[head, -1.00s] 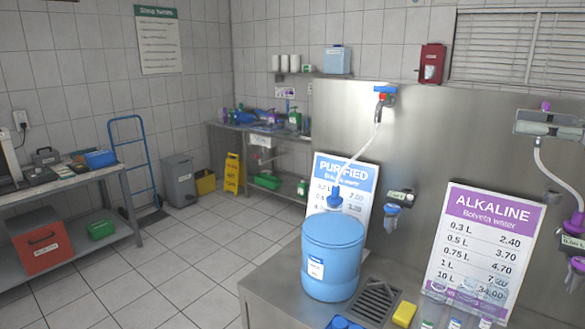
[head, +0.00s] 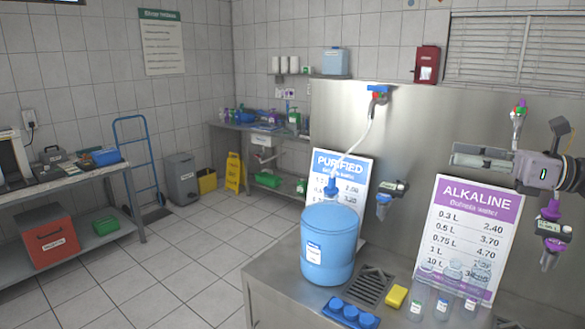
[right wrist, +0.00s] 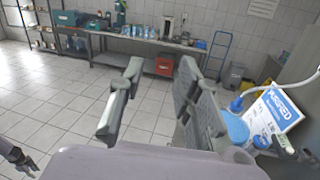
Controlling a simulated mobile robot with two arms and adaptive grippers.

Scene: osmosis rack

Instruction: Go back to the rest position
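My right gripper (head: 484,158) comes in from the right edge of the head view, in front of the steel panel and above the alkaline sign (head: 468,238). Its fingers point left. In the right wrist view its two fingers (right wrist: 158,100) stand apart with nothing between them, so it is open and empty. A dark piece at the lower left of the right wrist view looks like my left gripper (right wrist: 18,158); its fingers are too small to read. The left gripper does not show in the head view.
A blue water jug (head: 328,245) stands upright on the steel counter (head: 275,285), under the purified hose. A yellow sponge (head: 396,296), blue caps (head: 350,312) and small clear bottles (head: 443,305) are nearby. The tiled floor (head: 170,265) at left is clear.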

